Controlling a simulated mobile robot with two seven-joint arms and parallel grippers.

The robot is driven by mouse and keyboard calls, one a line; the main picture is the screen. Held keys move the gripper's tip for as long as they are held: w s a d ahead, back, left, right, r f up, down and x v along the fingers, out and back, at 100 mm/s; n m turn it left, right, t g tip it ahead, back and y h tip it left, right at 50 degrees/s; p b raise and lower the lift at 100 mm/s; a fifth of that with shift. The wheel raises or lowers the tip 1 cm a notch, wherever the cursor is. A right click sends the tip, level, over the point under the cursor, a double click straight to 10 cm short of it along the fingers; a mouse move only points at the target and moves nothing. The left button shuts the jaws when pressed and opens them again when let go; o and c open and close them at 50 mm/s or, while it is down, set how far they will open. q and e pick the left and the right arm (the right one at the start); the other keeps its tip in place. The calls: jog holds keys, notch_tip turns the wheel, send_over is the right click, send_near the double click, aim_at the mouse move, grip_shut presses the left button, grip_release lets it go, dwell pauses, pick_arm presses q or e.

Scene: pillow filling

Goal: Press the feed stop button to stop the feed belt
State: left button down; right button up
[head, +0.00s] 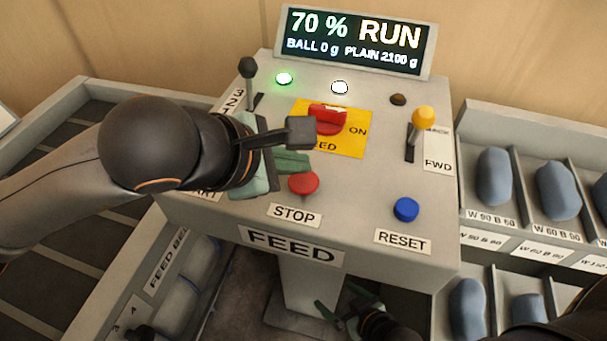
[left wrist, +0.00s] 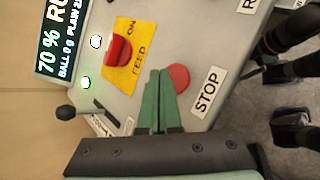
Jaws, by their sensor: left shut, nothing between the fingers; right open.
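The red round stop button (head: 303,184) sits on the grey feed panel (head: 360,205) just above the STOP label (head: 295,215). My left gripper (head: 305,164) is over the panel, its green fingers shut and empty. Its fingertips are close to the upper left of the button in the head view; I cannot tell if they touch the panel. In the left wrist view the shut fingers (left wrist: 160,78) point just left of the red button (left wrist: 179,77). My right gripper (head: 335,312) is open, low below the panel front, partly cut off.
The display (head: 354,42) reads 70 % RUN, and a green lamp (head: 284,79) is lit. A red switch (head: 328,119) on a yellow plate, a black lever (head: 248,70), a yellow lever (head: 424,118) and a blue reset button (head: 406,209) stand nearby. Bins with grey-blue pieces (head: 494,177) are at right.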

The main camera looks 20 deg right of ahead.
dwell(0.7)
pick_arm(q)
jog(key=shift+f+b, duration=0.45)
jog(key=shift+b, duration=0.5)
jog(key=shift+f+b, duration=0.55)
jog(key=shift+b, duration=0.25)
dwell(0.5)
jog(key=shift+r, duration=0.95)
